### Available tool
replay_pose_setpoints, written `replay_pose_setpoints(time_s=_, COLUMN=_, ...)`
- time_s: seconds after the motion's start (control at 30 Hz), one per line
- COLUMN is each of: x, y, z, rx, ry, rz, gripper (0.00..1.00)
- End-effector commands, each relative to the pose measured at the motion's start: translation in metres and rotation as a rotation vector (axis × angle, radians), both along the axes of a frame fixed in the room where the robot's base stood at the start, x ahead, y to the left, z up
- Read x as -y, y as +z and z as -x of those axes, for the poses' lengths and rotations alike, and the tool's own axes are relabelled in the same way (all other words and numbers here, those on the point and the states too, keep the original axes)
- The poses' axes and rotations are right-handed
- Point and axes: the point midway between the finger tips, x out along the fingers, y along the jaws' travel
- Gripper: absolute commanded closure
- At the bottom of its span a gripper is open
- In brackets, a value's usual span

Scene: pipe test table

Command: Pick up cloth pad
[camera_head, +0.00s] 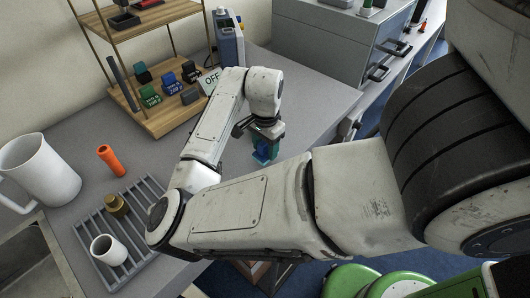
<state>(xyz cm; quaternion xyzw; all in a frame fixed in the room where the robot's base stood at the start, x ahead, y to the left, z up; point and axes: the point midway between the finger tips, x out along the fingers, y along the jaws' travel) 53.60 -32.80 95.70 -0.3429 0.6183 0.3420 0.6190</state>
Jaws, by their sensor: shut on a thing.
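My arm reaches over the grey table, and my gripper (268,141) hangs near the table's front edge, right of the middle of the tabletop. It is shut on a small blue piece, which looks like the cloth pad (262,156). A patch of green shows just above the blue. The fingertips are small and partly hidden, and I cannot tell whether the pad still touches the table.
A white jug (42,170), orange cylinder (109,159), and slatted rack (91,231) with a white cup (108,250) and brass fitting (116,204) are left.

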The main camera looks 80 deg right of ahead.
Motion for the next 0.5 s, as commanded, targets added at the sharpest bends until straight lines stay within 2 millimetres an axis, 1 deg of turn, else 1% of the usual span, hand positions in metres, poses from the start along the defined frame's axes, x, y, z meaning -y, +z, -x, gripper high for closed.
replay_pose_setpoints(time_s=0.03, x=-0.003, y=0.008, z=0.01, rx=-0.003, ry=-0.006, rz=0.004, gripper=0.77)
replay_pose_setpoints(time_s=0.23, x=-0.019, y=0.053, z=0.045, rx=-0.001, ry=-0.009, rz=0.005, gripper=0.77)
replay_pose_setpoints(time_s=0.4, x=-0.037, y=0.075, z=0.08, rx=0.003, ry=-0.011, rz=0.001, gripper=0.77)
replay_pose_setpoints(time_s=0.5, x=-0.044, y=0.083, z=0.097, rx=0.002, ry=-0.009, rz=0.0, gripper=0.77)
